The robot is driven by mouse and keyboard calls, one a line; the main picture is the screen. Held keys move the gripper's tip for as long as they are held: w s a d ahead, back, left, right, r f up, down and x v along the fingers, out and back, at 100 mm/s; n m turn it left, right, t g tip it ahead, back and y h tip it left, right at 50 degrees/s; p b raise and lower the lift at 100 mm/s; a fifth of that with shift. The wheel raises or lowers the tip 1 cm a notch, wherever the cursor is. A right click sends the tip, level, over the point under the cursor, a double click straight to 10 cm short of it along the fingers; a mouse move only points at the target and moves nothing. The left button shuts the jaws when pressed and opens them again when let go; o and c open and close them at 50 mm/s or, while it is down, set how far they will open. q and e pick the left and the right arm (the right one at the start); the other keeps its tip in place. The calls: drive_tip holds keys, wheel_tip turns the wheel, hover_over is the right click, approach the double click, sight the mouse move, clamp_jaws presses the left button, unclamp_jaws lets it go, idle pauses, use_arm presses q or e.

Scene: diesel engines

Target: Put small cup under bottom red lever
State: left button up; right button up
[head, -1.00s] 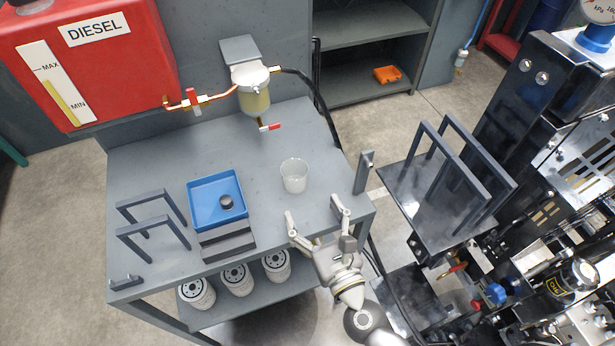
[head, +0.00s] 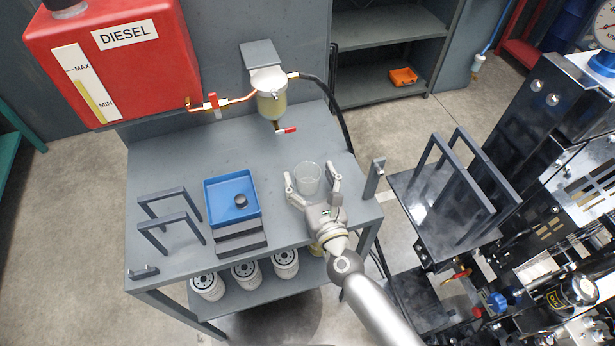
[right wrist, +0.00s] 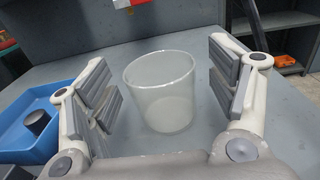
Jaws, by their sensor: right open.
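The small cup (head: 307,178), clear and upright, stands on the grey table. In the right wrist view the cup (right wrist: 162,90) is between the open fingers, with gaps on both sides. My right gripper (head: 312,184) is open around the cup and does not appear to touch it; it also shows in the right wrist view (right wrist: 160,88). The bottom red lever (head: 287,130) is on the drain under the fuel filter bowl (head: 271,103), behind and left of the cup. Another red lever (head: 212,102) is on the copper pipe. My left gripper is not in view.
A blue tray (head: 217,189) with a dark round cap (head: 241,200) sits left of the cup. Grey frames (head: 168,220) stand at the table's left front. A grey upright bracket (head: 374,178) is at the right edge. The table between cup and filter is clear.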

drive_tip(key=c, duration=1)
